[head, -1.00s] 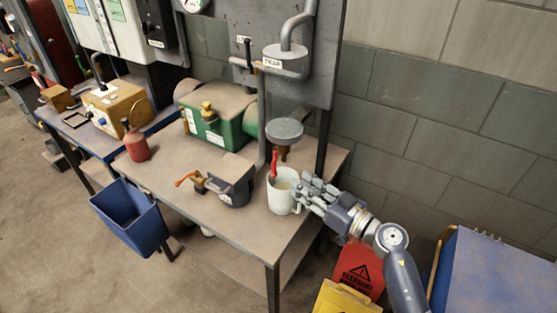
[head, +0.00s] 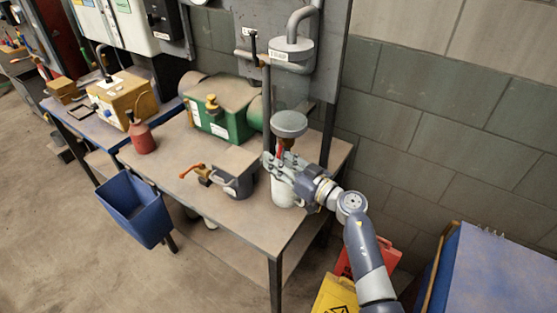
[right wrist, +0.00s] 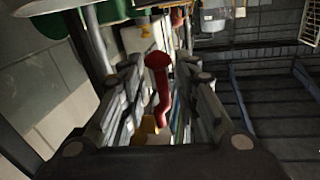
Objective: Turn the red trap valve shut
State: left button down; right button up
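The red trap valve handle (head: 281,150) hangs below the round grey trap cup (head: 289,124) at the right side of the bench. My right gripper (head: 273,163) is level with the handle, above the white mug (head: 284,195), and partly hides both. In the right wrist view the red handle (right wrist: 160,88) stands between the two fingers of my right gripper (right wrist: 157,95). The fingers are open, with a gap visible on each side of the handle. My left gripper is not in view.
The bench top (head: 228,155) also holds a grey container with an orange lever (head: 191,170), a green compressor (head: 216,120) and a red bottle (head: 143,138). A blue bin (head: 138,212) hangs at the front. A yellow sign (head: 337,295) stands below my right arm.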

grip_shut()
jog(key=shift+a, duration=0.1)
jog(key=shift+w+a+f+t+y+b, duration=0.1)
jog(key=shift+a+t+y+b, duration=0.05)
jog(key=shift+t+y+b, duration=0.2)
jog(key=shift+w+f+b, duration=0.1)
jog(key=shift+b, duration=0.2)
jog(key=shift+w+a+r+m+t+y+b, duration=0.15)
jog(key=shift+a+m+t+y+b, duration=0.35)
jog(key=shift+b, duration=1.15)
jog(key=shift+w+a+r+n+t+y+b, duration=0.1)
jog(key=shift+w+t+y+b, duration=0.2)
jog(key=shift+t+b, duration=0.95)
jog(key=shift+w+a+r+m+t+y+b, duration=0.1)
jog(key=shift+a+m+t+y+b, duration=0.25)
jog(key=shift+b, duration=1.75)
jog(key=shift+s+d+g, duration=0.1)
jog(key=shift+d+g, duration=0.1)
jog(key=shift+g, duration=0.05)
